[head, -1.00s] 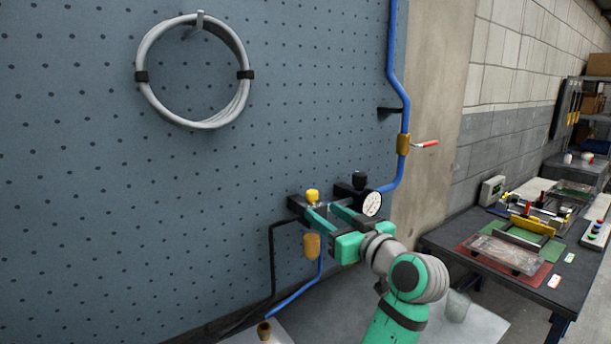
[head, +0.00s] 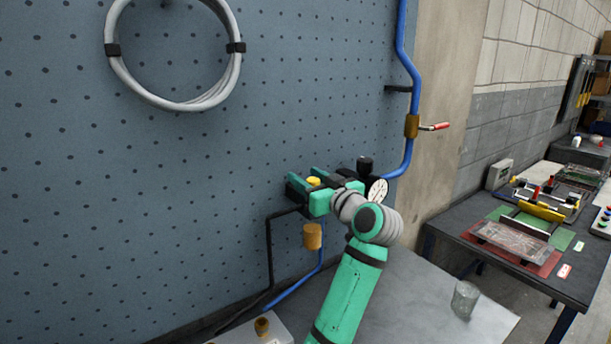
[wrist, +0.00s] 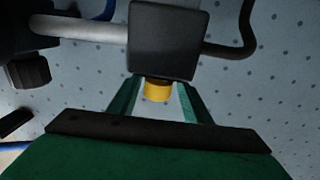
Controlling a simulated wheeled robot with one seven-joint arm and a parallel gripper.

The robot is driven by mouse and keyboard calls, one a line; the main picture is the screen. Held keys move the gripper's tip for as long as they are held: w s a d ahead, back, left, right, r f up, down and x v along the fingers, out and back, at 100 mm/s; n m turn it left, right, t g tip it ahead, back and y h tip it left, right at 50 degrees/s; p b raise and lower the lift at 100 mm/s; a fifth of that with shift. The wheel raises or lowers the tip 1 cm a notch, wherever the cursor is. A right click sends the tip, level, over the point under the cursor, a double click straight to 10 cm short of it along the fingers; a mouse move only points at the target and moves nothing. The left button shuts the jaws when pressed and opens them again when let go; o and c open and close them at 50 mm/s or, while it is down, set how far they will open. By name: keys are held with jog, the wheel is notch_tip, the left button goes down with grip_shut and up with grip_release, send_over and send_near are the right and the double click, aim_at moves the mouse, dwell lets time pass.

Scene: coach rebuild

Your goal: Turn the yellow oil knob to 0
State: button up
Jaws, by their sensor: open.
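The yellow oil knob (head: 314,182) is on the black fitting at the pegboard wall and is partly hidden by my gripper (head: 308,181). In the wrist view, the knob (wrist: 158,91) sits below a black block (wrist: 162,40), between the two green fingers. My gripper is open around the knob, with a visible gap on the right side; contact on the left cannot be told. No scale or 0 mark is readable, so the knob's setting cannot be told.
A round gauge (head: 378,190) and a black knob (head: 365,165) are just right of my gripper. A brass bowl (head: 312,236) hangs below. A blue pipe (head: 407,60) with a red-handled valve (head: 433,127) runs at right. A glass (head: 465,298) stands on the grey tabletop.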

jog(key=shift+x, duration=0.8)
jog(key=shift+w+d, duration=0.1)
jog(key=shift+d, duration=0.05)
jog(key=c, duration=1)
jog(key=shift+d+m+t+h, duration=0.15)
jog(key=shift+m+t+h, duration=0.15)
jog(key=shift+m+h, duration=0.15)
jog(key=shift+c, duration=0.2)
jog(key=m+h, duration=0.1)
jog(key=h, duration=0.1)
jog(key=m+t+h, duration=0.1)
jog(key=h, duration=0.1)
jog(key=d+m+t+h, duration=0.1)
jog(key=m+h, duration=0.1)
jog(key=shift+w+h, duration=0.25)
jog(key=shift+d+m+h, duration=0.3)
jog(key=shift+m+h, duration=0.5)
jog(key=shift+h, duration=0.35)
jog(key=shift+d+m+h, duration=0.3)
jog(key=shift+m+h, duration=0.45)
jog(key=shift+h, duration=0.4)
